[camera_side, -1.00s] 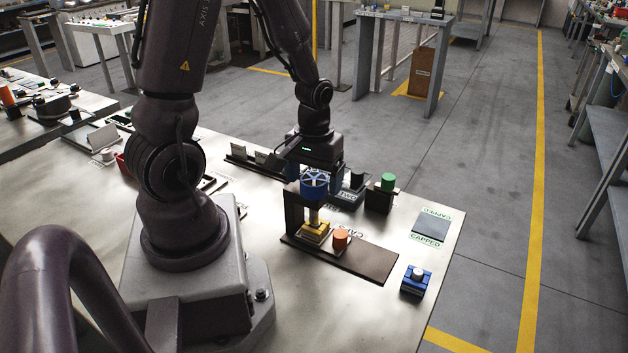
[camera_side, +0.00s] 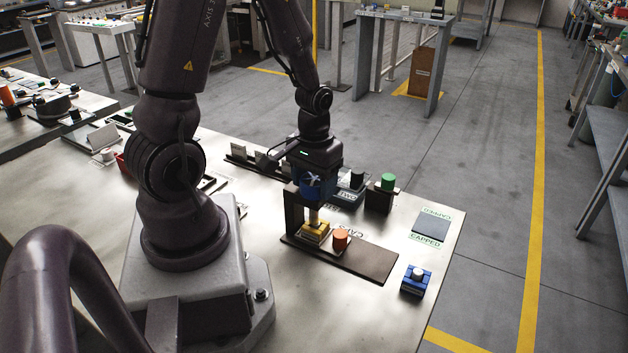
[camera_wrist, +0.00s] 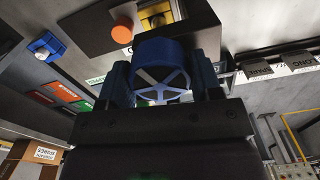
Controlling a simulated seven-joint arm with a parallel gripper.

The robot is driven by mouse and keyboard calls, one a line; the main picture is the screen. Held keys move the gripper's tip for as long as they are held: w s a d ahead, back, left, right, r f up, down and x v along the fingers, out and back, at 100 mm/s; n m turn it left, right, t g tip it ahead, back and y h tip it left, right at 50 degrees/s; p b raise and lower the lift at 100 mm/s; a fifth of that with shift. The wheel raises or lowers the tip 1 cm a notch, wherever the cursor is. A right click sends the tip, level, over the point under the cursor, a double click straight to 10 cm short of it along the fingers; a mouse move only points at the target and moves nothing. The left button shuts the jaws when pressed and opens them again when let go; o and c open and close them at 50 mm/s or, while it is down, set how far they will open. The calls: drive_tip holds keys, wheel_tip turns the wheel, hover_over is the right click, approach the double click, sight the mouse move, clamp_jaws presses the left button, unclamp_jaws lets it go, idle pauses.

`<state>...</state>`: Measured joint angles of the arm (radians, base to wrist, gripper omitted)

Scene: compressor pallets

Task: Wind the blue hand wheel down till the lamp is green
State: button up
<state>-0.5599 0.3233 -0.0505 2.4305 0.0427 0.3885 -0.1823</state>
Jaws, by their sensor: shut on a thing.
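The blue hand wheel (camera_side: 312,188) sits on top of an upright shaft in a dark press frame (camera_side: 294,212). My gripper (camera_side: 318,179) points down over it and is shut on the wheel's rim. In the wrist view the wheel (camera_wrist: 160,55) shows its spokes, with a finger of my gripper (camera_wrist: 162,84) on each side. Below the shaft is a yellow block (camera_side: 315,231), with an orange cylinder (camera_side: 340,238) beside it. A green cylinder (camera_side: 388,182) stands on a dark block to the right; it may be the lamp, but I cannot be sure.
The press stands on a dark base plate (camera_side: 370,262). A blue block with a pale knob (camera_side: 416,280) is near the right table edge. A dark pad marked CAPPED (camera_side: 432,224) lies behind it. Dark holders (camera_side: 240,154) stand behind the press. The front table is clear.

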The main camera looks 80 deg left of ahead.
sight(312, 180)
drive_tip(key=shift+m, duration=0.5)
drive_tip(key=o, duration=0.9)
wheel_tip(312, 180, up, 13)
drive_tip(key=shift+r, duration=0.1)
drive_tip(key=s+d+r+m+t, duration=0.1)
drive_tip(key=d+r+m+t, duration=0.1)
drive_tip(key=d+r, duration=0.1)
drive_tip(key=s+d+r+m+t, duration=0.1)
drive_tip(key=d+r+m, duration=0.1)
drive_tip(key=d, duration=0.3)
drive_tip(key=s+d+r+m+t, duration=0.1)
drive_tip(key=d+r+m+t, duration=0.1)
drive_tip(key=d+r, duration=0.2)
drive_tip(key=shift+d+r+t, duration=0.1)
drive_tip(key=shift+d+t, duration=0.2)
drive_tip(key=shift+d, duration=0.1)
